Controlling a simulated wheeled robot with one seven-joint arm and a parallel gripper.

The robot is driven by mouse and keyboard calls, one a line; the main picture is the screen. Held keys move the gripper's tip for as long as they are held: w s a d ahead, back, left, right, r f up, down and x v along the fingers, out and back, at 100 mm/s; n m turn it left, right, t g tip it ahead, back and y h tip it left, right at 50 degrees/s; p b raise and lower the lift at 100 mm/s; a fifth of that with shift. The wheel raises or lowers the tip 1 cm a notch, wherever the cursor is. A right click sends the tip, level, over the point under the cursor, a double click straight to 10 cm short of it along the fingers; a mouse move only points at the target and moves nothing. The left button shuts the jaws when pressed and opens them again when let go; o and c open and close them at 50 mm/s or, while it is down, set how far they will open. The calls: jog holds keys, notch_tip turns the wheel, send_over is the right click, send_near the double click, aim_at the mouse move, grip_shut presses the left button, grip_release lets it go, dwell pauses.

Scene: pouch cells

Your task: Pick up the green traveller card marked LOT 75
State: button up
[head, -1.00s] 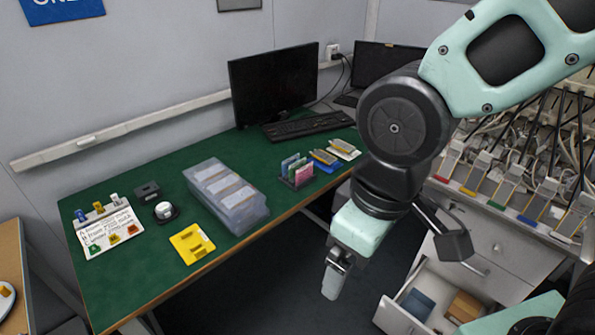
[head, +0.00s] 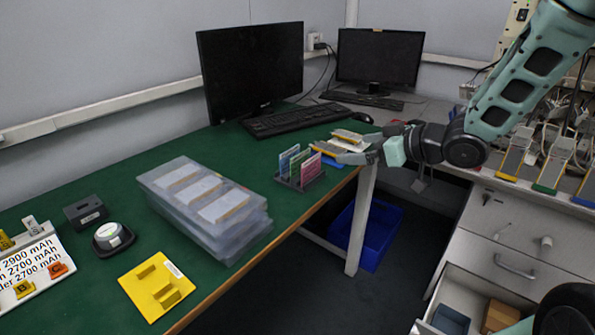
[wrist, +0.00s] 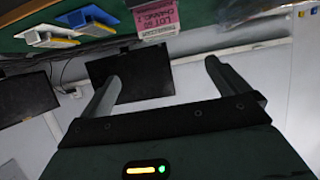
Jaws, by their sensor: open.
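A small dark rack (head: 300,183) on the green desk holds upright blue, green and pink cards. The green card (head: 298,163) stands between the blue card (head: 287,160) and the pink card (head: 312,170); its lettering is too small to read. My gripper (head: 347,153) is to the right of the rack, over the desk's edge, its fingers pointing left. In the wrist view the open, empty fingers (wrist: 160,75) show with the pink card (wrist: 155,18) beyond them. That card's lettering seems to read LOT 60. The green card is not clearly visible there.
Pouch cells in blue and yellow holders (head: 330,149) lie just behind my gripper. Stacked clear trays (head: 245,232) stand left of the rack, with a keyboard (head: 295,119) and monitor (head: 250,70) behind. A yellow fixture (head: 140,290) lies in front.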

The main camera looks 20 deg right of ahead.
jog(key=b, duration=0.1)
send_near(301, 153)
jog(key=x, duration=0.3)
jog(key=shift+b+x, duration=0.3)
jog(key=shift+x, duration=2.55)
jog(key=c, duration=1)
